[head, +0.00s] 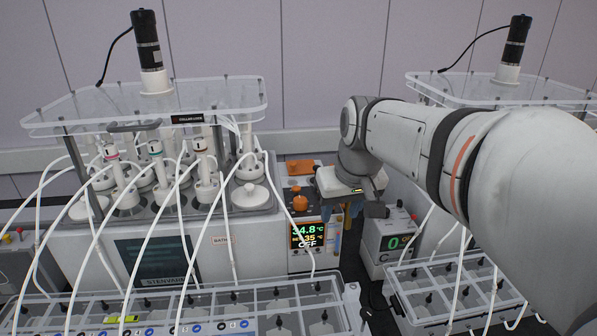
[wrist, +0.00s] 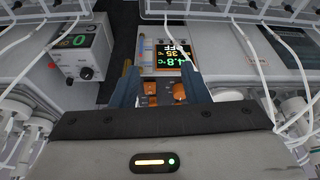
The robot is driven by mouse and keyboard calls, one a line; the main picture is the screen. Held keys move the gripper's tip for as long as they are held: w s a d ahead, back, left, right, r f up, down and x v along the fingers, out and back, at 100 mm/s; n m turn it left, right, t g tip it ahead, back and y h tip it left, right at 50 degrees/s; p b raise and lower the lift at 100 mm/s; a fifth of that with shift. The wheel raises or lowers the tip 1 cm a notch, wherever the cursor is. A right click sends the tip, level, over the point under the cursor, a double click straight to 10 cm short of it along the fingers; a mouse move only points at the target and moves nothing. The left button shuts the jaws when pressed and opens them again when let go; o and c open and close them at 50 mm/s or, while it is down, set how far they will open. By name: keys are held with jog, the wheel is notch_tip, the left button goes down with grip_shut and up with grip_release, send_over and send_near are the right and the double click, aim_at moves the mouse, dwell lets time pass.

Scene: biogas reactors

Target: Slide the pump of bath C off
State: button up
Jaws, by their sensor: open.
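The bath's control panel shows in the head view, with a lit display (head: 308,236) reading about 34.8, 35 and OFF. Above the display are an orange round knob (head: 299,203) and an orange part (head: 300,167) further back. In the wrist view the display (wrist: 174,55) appears upside down, with small orange controls (wrist: 151,89) and another orange control (wrist: 179,91) below it. I cannot tell which one is the pump slide or its position. My gripper (head: 342,212) is open and empty. Its dark fingers straddle the panel in the wrist view (wrist: 160,75); contact is not visible.
A grey box (head: 395,243) with a green 0 display and black knob stands right of the panel. White tubes hang over the bath front (head: 150,262). Clear racks (head: 265,300) line the front edge. A clear shelf (head: 150,105) stands above the bath's bottles.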

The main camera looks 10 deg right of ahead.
jog(key=w+d+r+n+b, duration=0.1)
jog(key=w+d+n+b, duration=0.15)
jog(key=w, duration=1.45)
jog(key=shift+m+y, duration=0.4)
jog(key=shift+m, duration=0.05)
jog(key=x, duration=0.7)
jog(key=shift+w+a, duration=0.1)
jog(key=shift+a, duration=0.3)
grip_shut()
